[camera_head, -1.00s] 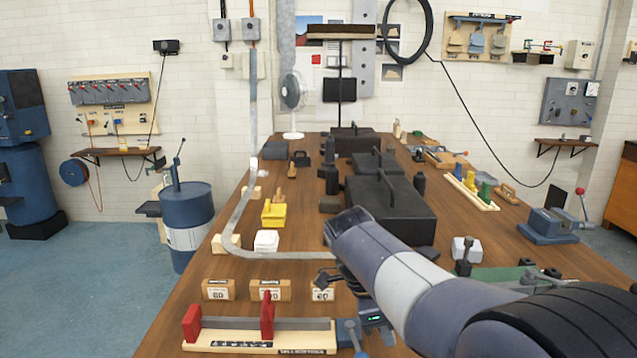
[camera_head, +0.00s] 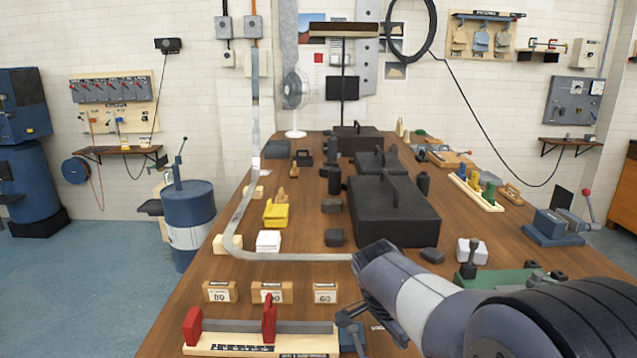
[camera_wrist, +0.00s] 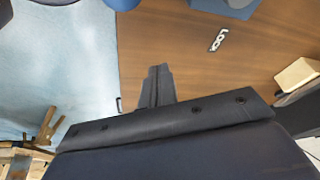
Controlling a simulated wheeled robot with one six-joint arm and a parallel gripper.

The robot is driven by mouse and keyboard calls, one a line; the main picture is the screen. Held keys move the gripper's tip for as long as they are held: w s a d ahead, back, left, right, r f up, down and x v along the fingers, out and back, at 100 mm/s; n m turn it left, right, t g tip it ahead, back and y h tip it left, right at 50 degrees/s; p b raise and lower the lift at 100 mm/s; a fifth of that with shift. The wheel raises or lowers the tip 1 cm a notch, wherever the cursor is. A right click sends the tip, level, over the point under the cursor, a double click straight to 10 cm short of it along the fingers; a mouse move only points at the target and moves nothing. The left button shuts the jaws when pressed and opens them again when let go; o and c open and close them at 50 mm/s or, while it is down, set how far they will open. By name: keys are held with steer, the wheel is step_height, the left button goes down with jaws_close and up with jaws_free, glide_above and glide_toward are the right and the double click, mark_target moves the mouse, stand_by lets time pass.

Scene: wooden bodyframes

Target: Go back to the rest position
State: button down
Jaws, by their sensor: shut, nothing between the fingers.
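My gripper (camera_wrist: 157,85) shows in the wrist view as dark fingers set close together, shut with nothing between them. It is over the wooden workbench (camera_wrist: 205,75), with blue floor at the left. In the head view my arm comes in from the lower right and ends over the near part of the workbench (camera_head: 290,230). The fingers are not clear there.
A red-ended fixture (camera_head: 268,345) and several labelled blocks (camera_head: 272,292) are left of my arm. A bent metal strip (camera_head: 300,257) and black cases (camera_head: 395,212) lie beyond. A white block (camera_head: 471,251) and green-based device (camera_head: 490,279) are close on the right.

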steer(key=w+n+p, duration=0.1)
steer(key=n, duration=0.1)
steer(key=w+d+n+t+y+p, duration=0.1)
steer(key=w+n, duration=0.1)
steer(key=shift+w+d+r, duration=0.1)
steer(key=shift+d, duration=0.05)
steer(key=shift+w+n+t+y+p, duration=0.3)
steer(key=shift+w+n+p, duration=0.65)
steer(key=shift+n, duration=0.25)
steer(key=shift+w+n+y+p, duration=0.3)
steer(key=shift+w+n+p, duration=0.05)
steer(key=shift+w+n, duration=0.45)
